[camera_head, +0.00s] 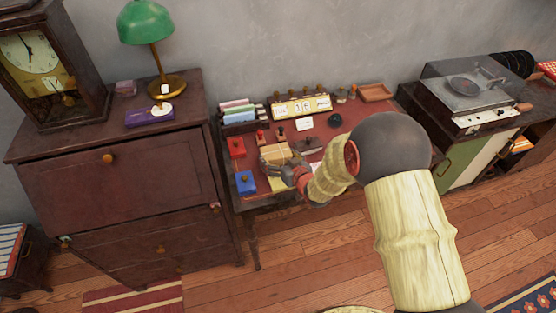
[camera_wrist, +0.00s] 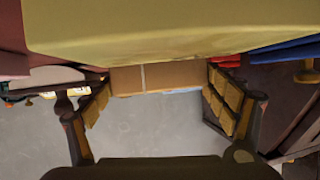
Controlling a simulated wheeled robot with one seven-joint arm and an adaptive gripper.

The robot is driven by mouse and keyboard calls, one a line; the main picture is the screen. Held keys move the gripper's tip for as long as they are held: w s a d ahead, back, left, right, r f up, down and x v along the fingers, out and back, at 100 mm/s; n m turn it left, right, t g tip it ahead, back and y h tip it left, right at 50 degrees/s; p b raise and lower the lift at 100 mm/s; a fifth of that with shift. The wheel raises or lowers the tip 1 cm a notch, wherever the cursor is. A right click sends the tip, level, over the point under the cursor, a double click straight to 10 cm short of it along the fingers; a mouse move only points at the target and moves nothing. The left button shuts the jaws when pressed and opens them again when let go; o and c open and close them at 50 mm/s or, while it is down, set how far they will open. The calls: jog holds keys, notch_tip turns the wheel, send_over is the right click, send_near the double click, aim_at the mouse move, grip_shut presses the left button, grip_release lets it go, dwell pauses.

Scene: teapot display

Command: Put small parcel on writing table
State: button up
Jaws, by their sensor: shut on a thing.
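The small parcel (camera_head: 275,153) is a tan box with a pale strip across it, over the front left part of the red-topped writing table (camera_head: 318,130). My gripper (camera_head: 279,162) reaches it from the front right. In the wrist view my gripper (camera_wrist: 158,88) has a finger at each end of the parcel (camera_wrist: 160,77) and is shut on it. Whether the parcel's underside touches the tabletop cannot be told.
Near the parcel are a red box (camera_head: 237,147), a blue box (camera_head: 245,182) and a card rack (camera_head: 237,113). A calendar block (camera_head: 300,107) and dark round object (camera_head: 334,120) stand farther back. A dark cabinet (camera_head: 120,165) is left; a record player (camera_head: 470,90) is right.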

jog(key=shift+r, duration=0.1)
jog(key=o, duration=1.8)
jog(key=shift+f, duration=0.2)
jog(key=shift+o, duration=0.2)
jog(key=shift+r, duration=0.25)
jog(key=p+v, duration=0.4)
jog(key=v, duration=0.8)
